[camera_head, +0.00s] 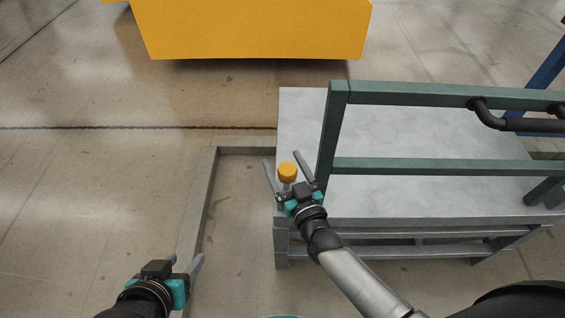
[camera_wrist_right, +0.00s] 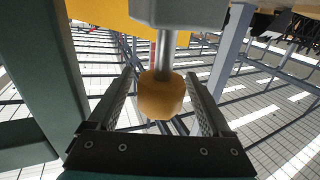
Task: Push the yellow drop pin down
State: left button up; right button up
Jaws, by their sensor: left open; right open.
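The yellow drop pin (camera_head: 287,171) has a yellow knob on a metal shaft and stands at the left edge of the grey table. In the right wrist view its knob (camera_wrist_right: 161,97) sits between the two fingers, with gaps on both sides. My right gripper (camera_head: 284,158) is open around the knob, and no finger visibly touches it. The wrist view also shows the right gripper (camera_wrist_right: 160,92). My left gripper (camera_head: 188,262) is open and empty over the floor at the lower left, away from the pin. The pin's lower end is partly hidden in the head view.
The grey table (camera_head: 430,195) carries a green frame (camera_head: 405,95) close to the right of the right gripper. A black pipe (camera_head: 500,118) is fixed to the frame. A big yellow block (camera_head: 250,28) stands at the back. Floor to the left is clear.

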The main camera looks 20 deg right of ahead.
jog(key=shift+w+a, duration=0.1)
jog(key=shift+w, duration=0.45)
grip_shut()
dwell(0.5)
